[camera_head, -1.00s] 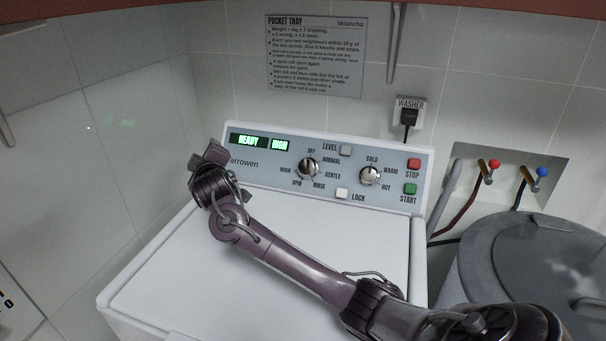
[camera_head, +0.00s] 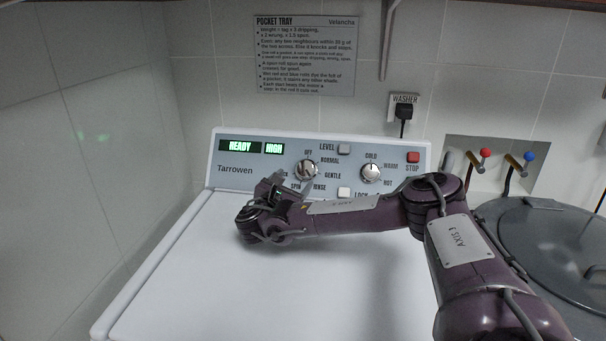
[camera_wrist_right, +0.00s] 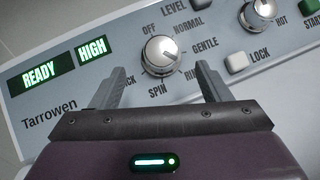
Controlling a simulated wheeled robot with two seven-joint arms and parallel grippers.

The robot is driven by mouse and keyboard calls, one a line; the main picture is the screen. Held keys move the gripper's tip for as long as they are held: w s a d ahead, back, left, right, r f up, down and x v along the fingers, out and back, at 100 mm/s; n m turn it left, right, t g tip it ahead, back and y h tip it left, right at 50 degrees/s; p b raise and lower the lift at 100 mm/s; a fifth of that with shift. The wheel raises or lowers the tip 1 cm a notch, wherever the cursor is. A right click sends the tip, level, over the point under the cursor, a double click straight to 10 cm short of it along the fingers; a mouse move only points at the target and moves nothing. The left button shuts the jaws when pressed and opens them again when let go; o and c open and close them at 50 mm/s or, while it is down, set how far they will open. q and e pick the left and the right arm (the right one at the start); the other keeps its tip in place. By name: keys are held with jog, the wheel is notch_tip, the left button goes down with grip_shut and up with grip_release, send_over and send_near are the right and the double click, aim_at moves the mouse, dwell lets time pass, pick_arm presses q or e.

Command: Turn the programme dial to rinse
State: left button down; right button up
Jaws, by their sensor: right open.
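The programme dial (camera_head: 307,170) is a round silver knob on the washer's panel, ringed by OFF, NORMAL, GENTLE, RINSE, SPIN and another, partly hidden word. It also shows in the right wrist view (camera_wrist_right: 162,55), where a dark mark lies on its face; I cannot tell for sure which word it points to. My right gripper (camera_head: 288,186) is open and empty just in front of the dial. In the wrist view its fingers stand apart, one either side of the dial's lower part, with no contact visible. The right finger partly covers RINSE. My left gripper is not in view.
The temperature dial (camera_head: 371,173) sits to the right, with the LEVEL button (camera_head: 344,148), LOCK button (camera_head: 344,192) and red STOP button (camera_head: 413,157) nearby. The display (camera_head: 254,147) reads READY and HIGH. The white washer lid (camera_head: 215,290) is bare. A grey tub (camera_head: 550,235) stands right.

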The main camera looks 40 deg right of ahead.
aim_at(305, 168)
jog(key=p+x, duration=0.1)
jog(key=x, duration=0.6)
jog(key=shift+w+d, duration=0.1)
jog(key=shift+d, duration=0.2)
jog(key=c, duration=1)
jog(key=shift+o, duration=0.2)
jog(key=shift+f+m+g, duration=0.1)
jog(key=shift+m+g, duration=0.2)
jog(key=shift+m, duration=0.2)
jog(key=shift+m+g+b, duration=0.4)
jog(key=shift+m+g, duration=0.1)
jog(key=shift+m, duration=0.1)
jog(key=o, duration=1)
jog(key=shift+c, duration=0.2)
jog(key=shift+a, duration=0.1)
